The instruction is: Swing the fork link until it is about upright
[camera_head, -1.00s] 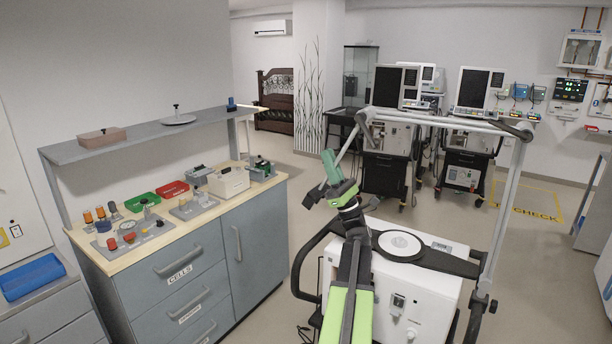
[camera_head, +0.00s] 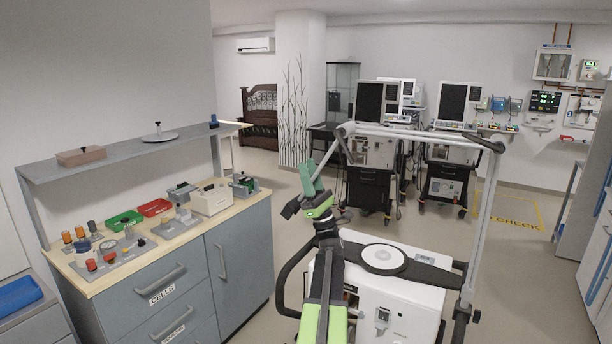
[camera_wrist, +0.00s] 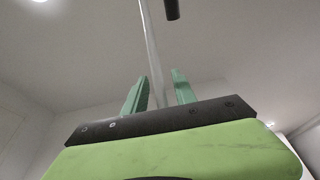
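A light grey tube frame (camera_head: 484,215) rises on the right and bends across at the top. From its upper left end, pale thin bars slope down, one of them leaning to the lower left; I take this as the fork link (camera_head: 334,152), though I cannot be sure. My gripper (camera_head: 308,178) with green fingers is beside the lower end of that bar. In the wrist view the two green fingers stand apart, and a pale bar (camera_wrist: 151,50) runs up through the gap between them in the picture. Whether a finger touches it I cannot tell.
A drawer bench (camera_head: 215,228) with jars and trays stands on the left under a grey shelf (camera_head: 110,160). A white box unit with a round pale plate (camera_head: 383,257) is in front. Ventilator carts (camera_head: 368,189) stand behind. Floor is clear between bench and carts.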

